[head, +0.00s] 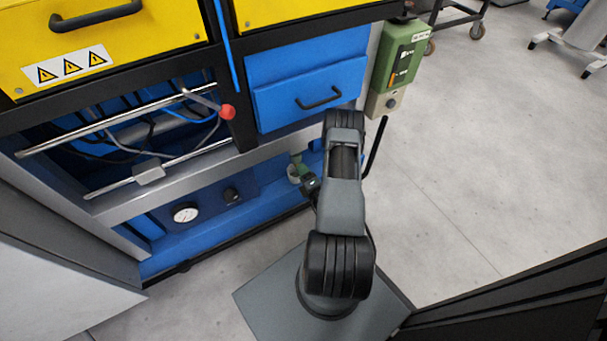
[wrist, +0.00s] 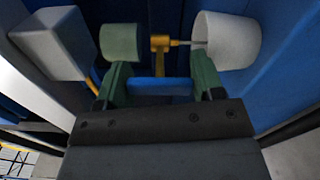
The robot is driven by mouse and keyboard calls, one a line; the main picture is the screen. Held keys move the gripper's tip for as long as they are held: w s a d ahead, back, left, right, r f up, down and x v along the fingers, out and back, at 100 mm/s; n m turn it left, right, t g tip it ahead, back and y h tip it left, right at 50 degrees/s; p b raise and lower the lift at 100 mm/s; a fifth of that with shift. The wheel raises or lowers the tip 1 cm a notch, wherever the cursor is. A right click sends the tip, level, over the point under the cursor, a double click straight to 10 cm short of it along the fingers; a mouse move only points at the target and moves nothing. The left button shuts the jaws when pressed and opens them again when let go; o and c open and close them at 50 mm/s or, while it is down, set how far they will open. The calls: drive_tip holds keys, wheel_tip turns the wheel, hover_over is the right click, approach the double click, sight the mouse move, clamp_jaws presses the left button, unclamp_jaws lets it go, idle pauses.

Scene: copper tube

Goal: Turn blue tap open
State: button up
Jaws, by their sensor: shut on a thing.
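The blue tap handle (wrist: 160,88) shows in the wrist view as a flat blue bar lying crosswise between the two green fingers of my gripper (wrist: 161,68). The fingers are shut on its ends. A brass tap body (wrist: 161,52) stands just behind the handle, with a thin stem toward the right. In the head view my gripper (head: 309,184) is low at the blue lower panel of the bench, and my arm hides much of it. The tap handle cannot be made out there.
In the wrist view a grey-green cylinder (wrist: 119,43) and a white cylinder (wrist: 228,40) flank the tap, and a pale box (wrist: 58,42) sits at left. In the head view a pressure gauge (head: 185,212) is left of my gripper. A blue drawer (head: 308,95) is above. Open floor lies right.

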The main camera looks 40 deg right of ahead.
drive_tip(key=o, duration=0.9)
drive_tip(key=s+a+p, duration=0.2)
drive_tip(key=s, duration=1.1)
drive_tip(key=shift+s+p, duration=0.35)
